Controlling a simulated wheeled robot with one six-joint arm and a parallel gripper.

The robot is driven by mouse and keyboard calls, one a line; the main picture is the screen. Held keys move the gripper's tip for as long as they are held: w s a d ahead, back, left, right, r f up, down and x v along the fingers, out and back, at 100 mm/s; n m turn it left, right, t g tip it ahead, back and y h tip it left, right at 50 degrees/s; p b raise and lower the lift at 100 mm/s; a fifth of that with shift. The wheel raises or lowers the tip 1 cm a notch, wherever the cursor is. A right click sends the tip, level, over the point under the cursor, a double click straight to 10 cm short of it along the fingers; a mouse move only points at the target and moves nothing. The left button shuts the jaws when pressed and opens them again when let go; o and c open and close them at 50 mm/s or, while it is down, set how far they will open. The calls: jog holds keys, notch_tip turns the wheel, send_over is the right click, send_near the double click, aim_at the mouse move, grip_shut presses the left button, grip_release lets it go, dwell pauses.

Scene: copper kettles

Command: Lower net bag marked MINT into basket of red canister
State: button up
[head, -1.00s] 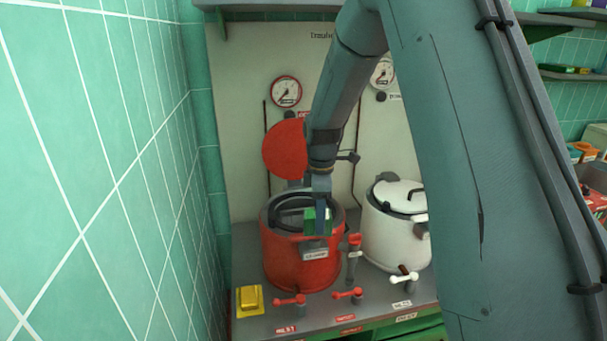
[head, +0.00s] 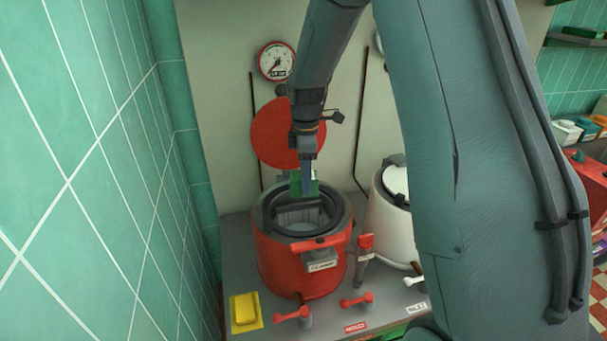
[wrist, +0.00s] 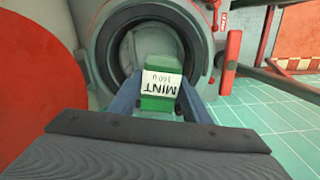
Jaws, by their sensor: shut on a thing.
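The green net bag (head: 296,186) is held in my gripper (head: 307,188), above the opening of the red canister (head: 290,265). In the wrist view the bag (wrist: 158,103) shows a white label reading MINT 160 g, between the two blue-grey fingers of my gripper (wrist: 160,102). The canister's round red lid (head: 280,135) stands open behind it. The grey basket (head: 292,218) shows inside the dark rim. In the wrist view the round opening (wrist: 125,48) lies beyond the bag. The bag's lower end is partly hidden, and its exact height over the rim is hard to tell.
A white canister (head: 385,215) stands close at the right. Red-handled taps (head: 355,301) and a yellow block (head: 245,312) are at the front of the grey counter. A gauge (head: 276,61) is on the wall behind. A tiled wall (head: 90,180) rises at the left.

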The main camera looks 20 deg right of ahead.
notch_tip(320, 180, down, 6)
jog(key=b, duration=0.4)
notch_tip(320, 180, down, 8)
jog(key=b, duration=0.3)
jog(key=shift+f, duration=0.1)
jog(key=o, duration=1.2)
notch_tip(320, 180, up, 8)
jog(key=b, duration=0.1)
jog(key=shift+b, duration=0.35)
